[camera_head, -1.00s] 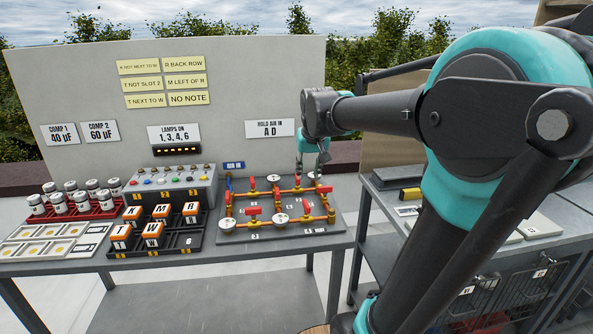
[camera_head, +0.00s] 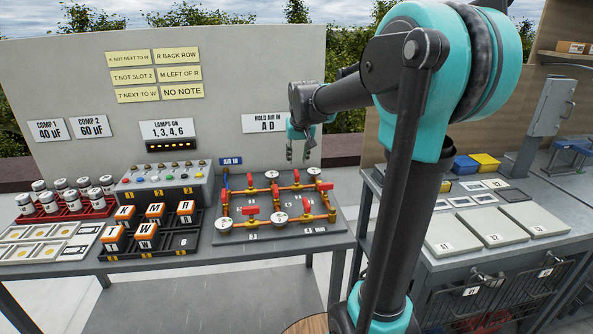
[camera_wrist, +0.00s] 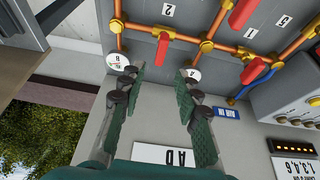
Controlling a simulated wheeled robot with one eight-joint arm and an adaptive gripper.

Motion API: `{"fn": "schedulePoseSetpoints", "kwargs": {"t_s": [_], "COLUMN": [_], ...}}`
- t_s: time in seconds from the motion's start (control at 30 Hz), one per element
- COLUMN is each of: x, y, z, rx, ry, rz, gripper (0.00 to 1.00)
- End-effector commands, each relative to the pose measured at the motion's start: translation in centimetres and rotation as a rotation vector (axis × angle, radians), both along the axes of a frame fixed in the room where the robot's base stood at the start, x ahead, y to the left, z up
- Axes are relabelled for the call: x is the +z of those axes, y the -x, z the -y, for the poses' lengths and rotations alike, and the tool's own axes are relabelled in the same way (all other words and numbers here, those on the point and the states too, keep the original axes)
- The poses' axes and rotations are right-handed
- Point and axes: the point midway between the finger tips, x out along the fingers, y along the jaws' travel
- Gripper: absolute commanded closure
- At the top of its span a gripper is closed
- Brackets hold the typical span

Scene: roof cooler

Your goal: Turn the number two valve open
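The pipe board (camera_head: 320,229) stands at the right of the left bench, with orange pipes, red valve handles and round gauges. The number two label (camera_wrist: 167,11) shows upside down in the wrist view. By it, a red handle (camera_wrist: 160,48) stands crosswise to the pipe between two gauges, at the board's back edge; in the head view it is small (camera_head: 297,176). My gripper (camera_head: 301,154) is open and empty above and behind that edge. In the wrist view its two green fingers (camera_wrist: 160,74) are apart, with the red handle seen between their tips, not touched.
Gauges marked B (camera_wrist: 120,62) and A (camera_wrist: 191,75) flank the fingertips in the wrist view. The upright panel (camera_head: 235,90) with a "HOLD AIR IN A D" sign (camera_head: 264,123) is close behind my gripper. Lettered blocks (camera_head: 145,232) and a lamp box (camera_head: 170,183) stand left of the board.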

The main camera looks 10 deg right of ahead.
Motion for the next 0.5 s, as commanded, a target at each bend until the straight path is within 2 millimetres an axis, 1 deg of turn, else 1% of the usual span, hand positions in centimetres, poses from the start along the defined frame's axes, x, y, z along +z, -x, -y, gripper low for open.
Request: {"fn": "schedulePoseSetpoints", "kwargs": {"t_s": [0.03, 0.1, 0.23, 0.33, 0.5], "x": [-1.0, -2.2, -4.2, -5.3, -6.4], "y": [-0.4, -1.0, -1.7, -2.2, -2.6], "z": [0.0, 0.0, 0.0, 0.0, 0.0], "rx": [0.000, 0.000, 0.000, 0.000, 0.000], "ry": [0.000, 0.000, 0.000, 0.000, 0.000], "rz": [0.000, 0.000, 0.000, 0.000, 0.000], "gripper": [0.67, 0.67, 0.67, 0.67, 0.67]}}
